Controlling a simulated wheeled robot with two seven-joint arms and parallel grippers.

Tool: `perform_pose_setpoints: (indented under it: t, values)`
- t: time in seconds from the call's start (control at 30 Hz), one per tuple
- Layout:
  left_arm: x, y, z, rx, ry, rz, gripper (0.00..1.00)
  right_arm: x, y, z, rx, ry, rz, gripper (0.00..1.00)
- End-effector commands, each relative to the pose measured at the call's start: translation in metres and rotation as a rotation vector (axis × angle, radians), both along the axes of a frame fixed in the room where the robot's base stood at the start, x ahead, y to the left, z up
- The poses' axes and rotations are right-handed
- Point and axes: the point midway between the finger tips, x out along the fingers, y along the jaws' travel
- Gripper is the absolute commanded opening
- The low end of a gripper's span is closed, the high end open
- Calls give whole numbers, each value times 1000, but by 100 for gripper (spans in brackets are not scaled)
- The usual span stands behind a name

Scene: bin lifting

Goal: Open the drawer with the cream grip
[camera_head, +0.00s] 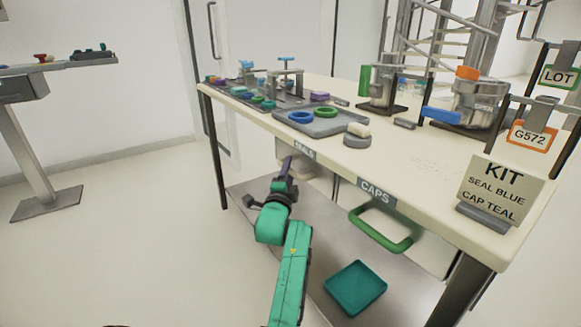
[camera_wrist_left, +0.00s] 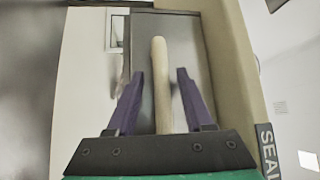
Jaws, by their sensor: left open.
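The cream grip (camera_wrist_left: 161,85) is a bar that runs upright in the left wrist view, in front of the grey drawer face. My left gripper (camera_wrist_left: 160,80) has its two purple fingers apart, one on each side of the bar, with gaps visible; it is not closed on it. In the head view my left gripper (camera_head: 286,167) is at the table's front, just below the SEALS label (camera_head: 304,151). The cream grip is not clear there, mostly hidden behind the gripper. The drawer looks shut. My right gripper is not in view.
Right of it is the CAPS drawer label (camera_head: 375,191) with a green grip (camera_head: 380,232). A teal tray (camera_head: 356,288) lies on the lower shelf. Rings, a grey tray (camera_head: 322,125) and metal pots stand on the tabletop.

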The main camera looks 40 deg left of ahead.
Motion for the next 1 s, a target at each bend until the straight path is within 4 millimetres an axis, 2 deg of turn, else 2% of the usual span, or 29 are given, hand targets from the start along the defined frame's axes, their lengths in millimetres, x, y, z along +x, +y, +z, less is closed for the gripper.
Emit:
perform_pose_setpoints:
  t: [0.13,0.27,0.3,1.0]
  values:
    - [0,0,0,0,0,0,52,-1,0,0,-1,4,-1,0]
    - [0,0,0,-1,0,0,2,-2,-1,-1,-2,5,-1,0]
    - [0,0,0,-1,0,0,0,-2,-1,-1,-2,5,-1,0]
    - [0,0,0,0,0,0,0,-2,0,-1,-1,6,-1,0]
